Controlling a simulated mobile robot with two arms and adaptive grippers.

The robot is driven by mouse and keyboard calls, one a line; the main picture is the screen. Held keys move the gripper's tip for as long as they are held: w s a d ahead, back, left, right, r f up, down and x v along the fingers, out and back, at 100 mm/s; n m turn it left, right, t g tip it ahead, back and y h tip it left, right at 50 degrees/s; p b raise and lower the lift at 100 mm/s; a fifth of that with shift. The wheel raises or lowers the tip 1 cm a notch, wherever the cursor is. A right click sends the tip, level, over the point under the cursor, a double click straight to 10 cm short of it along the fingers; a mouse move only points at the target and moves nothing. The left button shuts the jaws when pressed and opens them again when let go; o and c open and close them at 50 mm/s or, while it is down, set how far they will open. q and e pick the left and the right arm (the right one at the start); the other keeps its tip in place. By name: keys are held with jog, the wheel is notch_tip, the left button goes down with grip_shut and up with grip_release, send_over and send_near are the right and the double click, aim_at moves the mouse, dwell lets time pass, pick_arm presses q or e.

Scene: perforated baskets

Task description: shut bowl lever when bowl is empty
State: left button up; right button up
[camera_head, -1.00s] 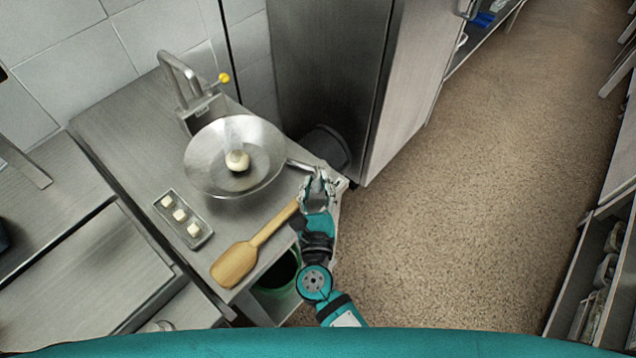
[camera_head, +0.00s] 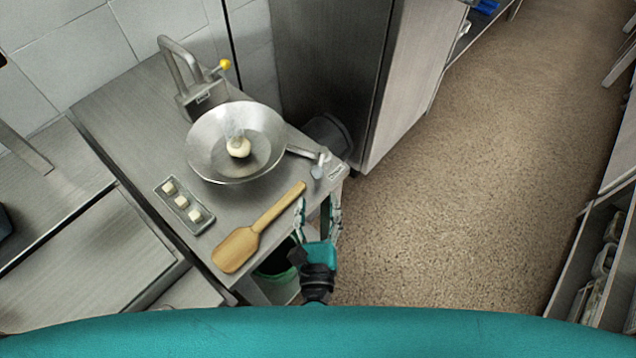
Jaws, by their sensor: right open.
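A wide metal bowl (camera_head: 207,153) stands on the steel counter beside the wall. A round whitish lump (camera_head: 238,147) lies in it, with a pale haze above, so the bowl is not empty. A metal lever (camera_head: 300,152) sticks out from the bowl's right side, with a grey end piece (camera_head: 317,172) near the counter corner. A second lever with a yellow knob (camera_head: 224,64) is on the tap-like metal post (camera_head: 177,66) behind the bowl. My right gripper (camera_head: 316,206) is open and empty at the counter's right edge, below and apart from the bowl lever. My left gripper is out of view.
A wooden paddle (camera_head: 237,249) lies on the counter, its handle near my right gripper. A small tray (camera_head: 190,220) with 3 pale cubes lies left of it. A dark green bin (camera_head: 278,268) is under the counter. Open floor (camera_head: 450,220) lies to the right.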

jog(key=shift+s, duration=1.75)
